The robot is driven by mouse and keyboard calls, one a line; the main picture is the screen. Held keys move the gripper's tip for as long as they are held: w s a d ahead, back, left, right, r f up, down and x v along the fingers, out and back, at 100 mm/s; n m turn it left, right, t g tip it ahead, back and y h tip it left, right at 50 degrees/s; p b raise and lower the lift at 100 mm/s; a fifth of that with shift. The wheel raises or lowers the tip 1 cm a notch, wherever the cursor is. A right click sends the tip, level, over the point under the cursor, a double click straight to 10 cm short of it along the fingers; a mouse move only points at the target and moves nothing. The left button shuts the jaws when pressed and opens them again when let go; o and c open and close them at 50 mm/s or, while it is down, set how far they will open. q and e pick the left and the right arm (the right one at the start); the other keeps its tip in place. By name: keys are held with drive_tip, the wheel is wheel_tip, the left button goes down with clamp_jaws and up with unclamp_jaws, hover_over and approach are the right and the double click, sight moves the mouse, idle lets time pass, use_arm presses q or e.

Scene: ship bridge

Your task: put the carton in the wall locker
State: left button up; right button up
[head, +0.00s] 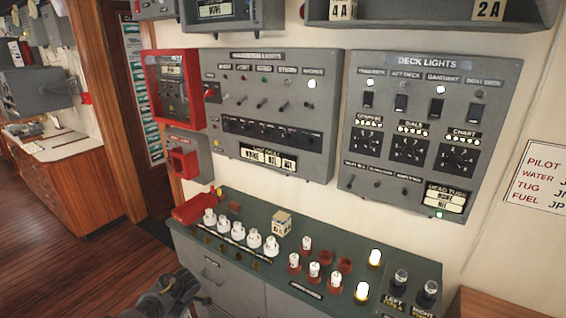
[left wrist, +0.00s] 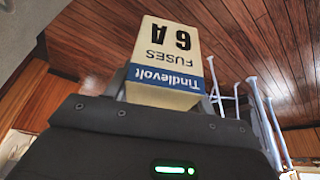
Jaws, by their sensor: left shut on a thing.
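The carton (left wrist: 168,52) is cream with a blue band and reads "FUSES 6A Tindlevolt", upside down in the left wrist view. My left gripper (left wrist: 163,98) is shut on it; the gripper's dark body hides the carton's near end. In the head view the held carton does not show; only a dark part of my arm is at the bottom edge. A grey wall locker (head: 440,22) is at the top right, cut off by the picture edge. Boxes marked 4A (head: 342,10) and 2A (head: 489,10) stand in it. My right gripper is not in view.
Below the locker are the deck lights panel (head: 430,72) and another switch panel (head: 262,65). A green-topped counter (head: 330,246) holds white and red fuses, lit lamps and a small cream box (head: 281,223). A red-framed box (head: 173,90) is at left. Open wooden floor lies left.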

use_arm(q)
drive_tip(key=s+d+r, duration=0.1)
drive_tip(key=d+r, duration=0.2)
drive_tip(key=d, duration=0.5)
drive_tip(key=s+d+r, duration=0.2)
drive_tip(key=d+r, duration=0.1)
drive_tip(key=d, duration=0.5)
drive_tip(key=w+d+r+m+t+h, duration=0.15)
drive_tip(key=w+r+m, duration=0.3)
drive_tip(key=r, duration=0.45)
drive_tip(key=w+d+r+m+t, duration=0.25)
drive_tip(key=w+r+m, duration=0.2)
drive_tip(key=r, duration=0.35)
drive_tip(key=s+d+r+m+h, duration=0.1)
drive_tip(key=s+d+r+m, duration=0.15)
drive_tip(key=r, duration=0.35)
drive_tip(key=s+d+r+m+h, duration=0.1)
drive_tip(key=s+d+r+m, duration=0.15)
drive_tip(key=r+m, duration=0.2)
drive_tip(key=s+a+m+h, duration=0.2)
drive_tip(key=s+a+m, duration=0.15)
drive_tip(key=s, duration=0.55)
drive_tip(key=s+a+m+h, duration=0.1)
drive_tip(key=s+a+m, duration=0.25)
drive_tip(key=s, duration=0.45)
wheel_tip(320, 180, down, 14)
drive_tip(key=b, duration=1.4)
